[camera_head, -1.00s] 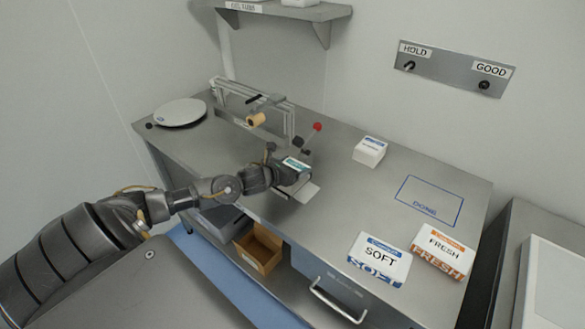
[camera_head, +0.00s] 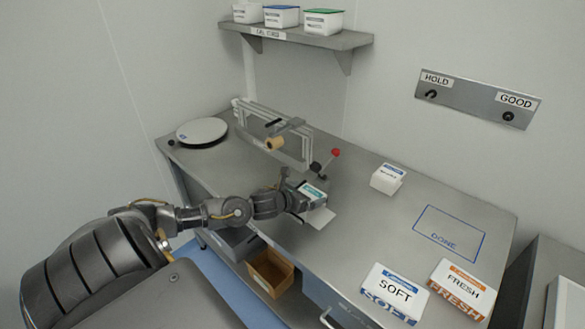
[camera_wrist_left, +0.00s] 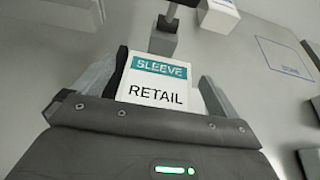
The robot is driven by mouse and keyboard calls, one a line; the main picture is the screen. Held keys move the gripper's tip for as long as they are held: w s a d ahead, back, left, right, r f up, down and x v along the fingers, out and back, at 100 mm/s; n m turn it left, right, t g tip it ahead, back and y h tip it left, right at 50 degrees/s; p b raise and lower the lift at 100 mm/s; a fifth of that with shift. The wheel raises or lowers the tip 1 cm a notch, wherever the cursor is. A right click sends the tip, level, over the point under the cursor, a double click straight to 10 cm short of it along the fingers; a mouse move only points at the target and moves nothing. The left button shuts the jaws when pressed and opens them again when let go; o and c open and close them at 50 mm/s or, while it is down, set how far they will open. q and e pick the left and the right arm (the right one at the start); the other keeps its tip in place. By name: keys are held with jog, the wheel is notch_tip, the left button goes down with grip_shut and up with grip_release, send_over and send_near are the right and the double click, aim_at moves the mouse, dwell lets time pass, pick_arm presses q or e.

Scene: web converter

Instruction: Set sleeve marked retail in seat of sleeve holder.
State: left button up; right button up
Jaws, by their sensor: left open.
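The sleeve marked retail (camera_wrist_left: 158,88) is a small white block with a teal "SLEEVE" band. In the left wrist view it lies between the two fingers of my open left gripper (camera_wrist_left: 160,80). In the head view the sleeve (camera_head: 312,190) is partly hidden by my left gripper (camera_head: 303,199), low over the front of the bench. A pale flat plate (camera_head: 322,218) shows beside and below it. A lever with a red knob (camera_head: 335,153) stands just behind. I cannot tell which part is the holder's seat, or whether the sleeve rests in it. My right gripper is not in view.
A white box (camera_head: 387,181) stands behind right. SOFT (camera_head: 393,288) and FRESH (camera_head: 462,283) packs lie at the front right, near the empty DONE outline (camera_head: 450,233). A metal rail frame (camera_head: 270,135) and round plate (camera_head: 202,131) are at back left.

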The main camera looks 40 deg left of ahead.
pick_arm(q)
jog(key=b+v, duration=0.2)
jog(key=v, duration=0.8)
jog(key=shift+s+r, duration=0.2)
jog(key=shift+r, duration=0.1)
